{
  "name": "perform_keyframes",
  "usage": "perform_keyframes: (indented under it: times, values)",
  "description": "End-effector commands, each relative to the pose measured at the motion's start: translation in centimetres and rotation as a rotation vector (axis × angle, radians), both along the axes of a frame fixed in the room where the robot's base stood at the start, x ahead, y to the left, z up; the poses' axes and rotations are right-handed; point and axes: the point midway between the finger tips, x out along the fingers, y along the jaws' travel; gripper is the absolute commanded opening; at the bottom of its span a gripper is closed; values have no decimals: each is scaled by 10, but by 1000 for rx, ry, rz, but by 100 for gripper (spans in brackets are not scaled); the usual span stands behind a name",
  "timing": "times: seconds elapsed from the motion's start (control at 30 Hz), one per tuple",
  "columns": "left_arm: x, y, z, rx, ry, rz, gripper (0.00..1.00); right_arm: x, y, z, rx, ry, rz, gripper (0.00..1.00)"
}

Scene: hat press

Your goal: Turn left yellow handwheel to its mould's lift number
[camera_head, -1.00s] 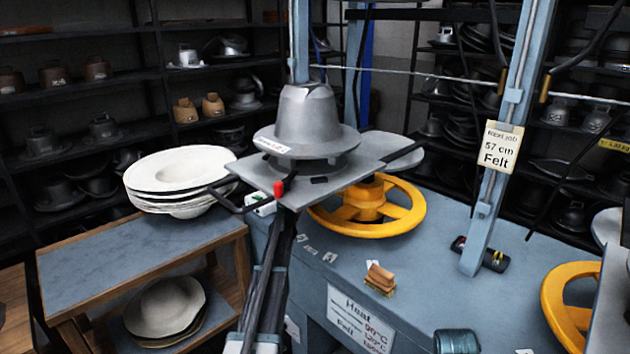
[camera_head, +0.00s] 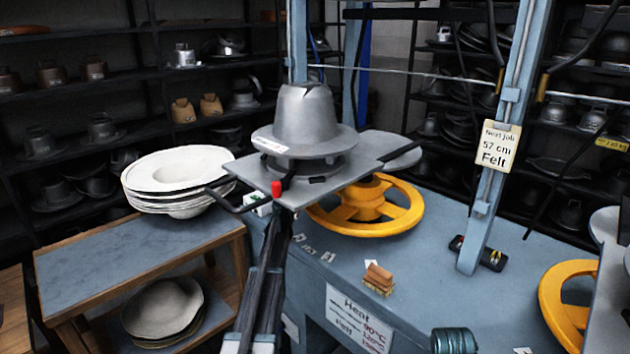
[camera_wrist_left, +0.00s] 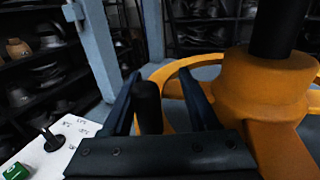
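The left yellow handwheel (camera_head: 364,205) lies flat on the blue-grey bench, under the plate of a grey hat mould (camera_head: 303,115). A small white label (camera_head: 270,145) on the mould's brim is too small to read. My left arm rises from the bottom of the head view; its gripper is hard to make out below the plate. In the left wrist view my left gripper (camera_wrist_left: 158,98) is open, its fingers on either side of a dark upright knob (camera_wrist_left: 148,106) by the yellow wheel rim (camera_wrist_left: 158,76). Gaps show beside the knob. My right gripper is out of view.
A tag (camera_head: 497,146) on the post reads "Next job 57 cm Felt". A second yellow handwheel (camera_head: 563,312) is at right. A wood-handled brush (camera_head: 379,278) lies on the bench. White hat blanks (camera_head: 180,168) are stacked at left. A green button (camera_wrist_left: 17,171) sits on a white panel.

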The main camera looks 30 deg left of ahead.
Motion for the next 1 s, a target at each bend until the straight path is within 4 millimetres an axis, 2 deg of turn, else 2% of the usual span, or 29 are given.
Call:
perform_keyframes:
  times: [0.27,0.6,0.77,1.0]
  values:
    - [-44,-3,0,0,0,0,60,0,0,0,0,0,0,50]
    - [-116,-6,0,0,0,1,60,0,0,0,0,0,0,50]
    - [-131,-7,0,0,0,-1,60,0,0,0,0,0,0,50]
    - [-131,-6,0,0,0,-1,60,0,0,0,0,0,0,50]
